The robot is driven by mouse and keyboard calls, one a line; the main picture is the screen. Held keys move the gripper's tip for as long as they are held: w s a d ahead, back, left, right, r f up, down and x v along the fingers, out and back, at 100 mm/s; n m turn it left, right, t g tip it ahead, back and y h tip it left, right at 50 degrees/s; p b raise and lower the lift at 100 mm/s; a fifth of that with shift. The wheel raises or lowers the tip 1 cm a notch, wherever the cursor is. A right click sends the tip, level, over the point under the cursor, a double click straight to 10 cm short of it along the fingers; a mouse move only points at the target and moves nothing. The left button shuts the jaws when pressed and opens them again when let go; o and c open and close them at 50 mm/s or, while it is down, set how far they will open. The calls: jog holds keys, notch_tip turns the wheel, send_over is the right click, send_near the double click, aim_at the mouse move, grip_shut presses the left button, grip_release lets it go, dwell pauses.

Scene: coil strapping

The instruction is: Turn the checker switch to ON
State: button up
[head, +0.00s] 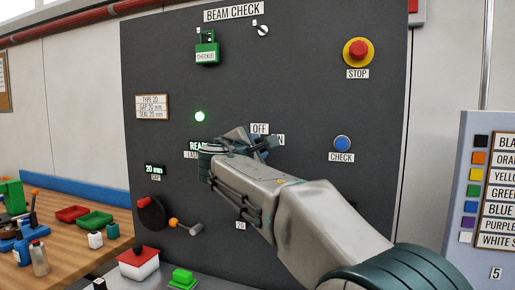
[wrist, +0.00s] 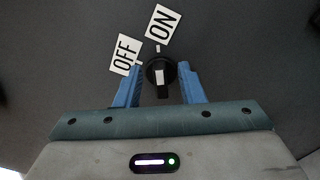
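The checker switch (wrist: 159,75) is a black knob with a white pointer stripe on a dark panel. In the wrist view the stripe points up, in line with the tick below the ON label (wrist: 163,23). The OFF label (wrist: 125,54) and its tick lie up and left of the knob. My gripper (wrist: 160,80) is open, its blue fingers on either side of the knob with small gaps to its handle.
A workbench with trays (head: 95,220) stands at left.

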jog(key=b+v, duration=0.1)
jog(key=v, duration=1.2)
jog(key=shift+s+b, duration=0.2)
jog(key=shift+b, duration=0.15)
jog(key=shift+a, duration=0.1)
jog(key=s+d+f+m+g+y+p, duration=0.1)
jog(key=s+d+f+m+g+p, duration=0.3)
jog(key=d+f, duration=0.45)
jog(key=s+d+f+m+g+p, duration=0.1)
jog(key=s+d+f+m+g, duration=0.4)
jog(key=d+f, duration=0.3)
jog(key=s+d+f+m+g+y+p, duration=0.1)
jog(key=s+f+m+g+y+p, duration=0.3)
jog(key=s+f+m, duration=0.6)
jog(key=s+f+y, duration=0.1)
jog(key=s+f, duration=0.2)
jog(key=s, duration=0.2)
jog(key=shift+d+f+m+g+y, duration=0.2)
jog(key=shift+m+g+y, duration=0.1)
jog(key=shift+g+y, duration=0.1)
